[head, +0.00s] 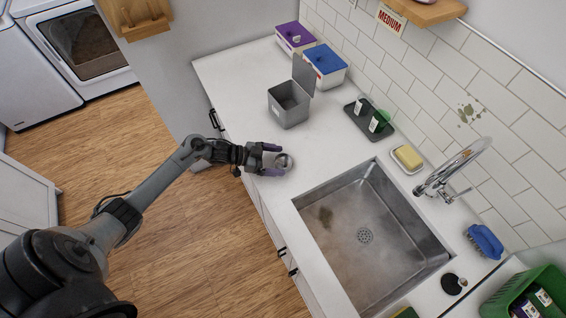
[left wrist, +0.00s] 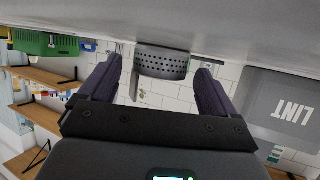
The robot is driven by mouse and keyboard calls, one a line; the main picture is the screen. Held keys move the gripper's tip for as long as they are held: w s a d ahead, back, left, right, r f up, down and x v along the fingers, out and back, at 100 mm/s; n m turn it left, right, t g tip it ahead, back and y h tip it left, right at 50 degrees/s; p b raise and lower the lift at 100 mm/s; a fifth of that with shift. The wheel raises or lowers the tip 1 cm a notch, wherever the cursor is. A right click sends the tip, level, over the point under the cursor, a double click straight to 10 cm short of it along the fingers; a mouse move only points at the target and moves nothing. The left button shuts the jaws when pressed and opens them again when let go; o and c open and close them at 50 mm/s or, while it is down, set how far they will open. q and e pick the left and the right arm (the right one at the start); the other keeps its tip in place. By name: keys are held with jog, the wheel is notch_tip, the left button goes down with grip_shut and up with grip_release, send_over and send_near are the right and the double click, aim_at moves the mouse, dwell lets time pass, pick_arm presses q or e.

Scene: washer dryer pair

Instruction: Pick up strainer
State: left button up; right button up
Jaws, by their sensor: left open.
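The strainer (head: 284,162) is a small round metal piece on the white counter, left of the sink. In the left wrist view, which appears upside down, the strainer (left wrist: 162,63) shows as a dark grey basket with rows of holes. My left gripper (head: 276,160) is open at the counter's front edge, low over the surface. Its purple fingers stand on either side of the strainer, with a gap visible on both sides in the wrist view. The strainer's far side is hidden. My right gripper is not in view.
The sink (head: 330,250) is close on the right. A grey open-lidded bin (head: 289,106), marked LINT in the wrist view (left wrist: 285,105), stands behind the gripper. A dark tray with bottles (head: 368,120), a sponge dish (head: 407,158) and the faucet (head: 450,172) line the wall.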

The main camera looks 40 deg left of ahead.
pick_arm(q)
jog(key=shift+w+d+f, duration=0.15)
jog(key=c, duration=1.2)
